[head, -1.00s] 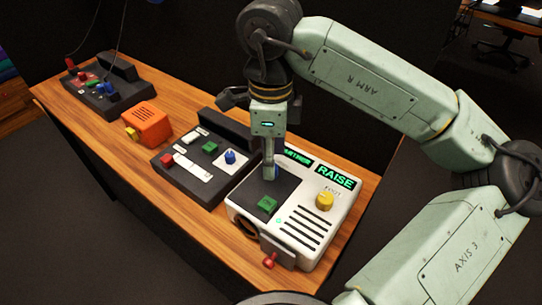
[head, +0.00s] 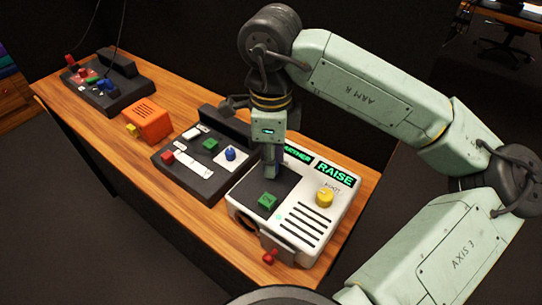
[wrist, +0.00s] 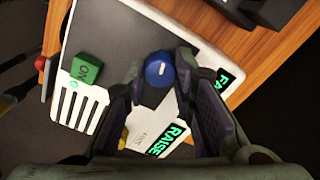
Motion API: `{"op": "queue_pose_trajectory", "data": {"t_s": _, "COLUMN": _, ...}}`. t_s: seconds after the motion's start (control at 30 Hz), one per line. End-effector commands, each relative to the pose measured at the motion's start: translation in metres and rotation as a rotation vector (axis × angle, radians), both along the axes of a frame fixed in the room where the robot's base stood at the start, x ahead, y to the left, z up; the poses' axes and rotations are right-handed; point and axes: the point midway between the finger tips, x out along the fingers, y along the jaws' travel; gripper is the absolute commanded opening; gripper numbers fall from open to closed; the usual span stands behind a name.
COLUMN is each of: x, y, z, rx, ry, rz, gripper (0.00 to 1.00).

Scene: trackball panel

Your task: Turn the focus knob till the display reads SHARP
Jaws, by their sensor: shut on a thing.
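The white device (head: 335,215) stands at the right end of the wooden bench. Its displays read FARTHER (head: 297,153) and RAISE (head: 335,174). In the wrist view, a round blue knob with a white mark (wrist: 159,72) sits on the device's dark top plate, close to the FARTHER display (wrist: 226,82). My gripper (head: 270,178) points down over that plate and is shut on the blue knob, one finger on each side. In the head view the gripper mostly hides this knob. A yellow knob (head: 325,197) stands below RAISE; its small label is hard to read.
The device also has a green ON button (head: 267,200) and a red-tipped lever (head: 269,257) at its front. A dark control panel with another blue knob (head: 230,153) stands close on the left. An orange box (head: 150,122) and a further panel (head: 108,97) stand beyond.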

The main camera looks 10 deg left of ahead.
Motion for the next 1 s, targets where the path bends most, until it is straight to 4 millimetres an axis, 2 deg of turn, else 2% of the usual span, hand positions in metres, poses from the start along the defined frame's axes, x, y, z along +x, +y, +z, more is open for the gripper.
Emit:
{"op": "queue_pose_trajectory", "data": {"t_s": 0.17, "x": 0.0, "y": 0.0, "z": 0.0001, "rx": 0.0, "ry": 0.0, "rz": 0.0, "gripper": 0.0}}
{"op": "queue_pose_trajectory", "data": {"t_s": 0.57, "x": -0.0001, "y": -0.0001, "z": -0.0027, "rx": -0.001, "ry": -0.001, "rz": -0.062, "gripper": 0.0}}
{"op": "queue_pose_trajectory", "data": {"t_s": 1.0, "x": 0.0001, "y": 0.0002, "z": -0.0044, "rx": -0.001, "ry": -0.003, "rz": -0.401, "gripper": 0.0}}
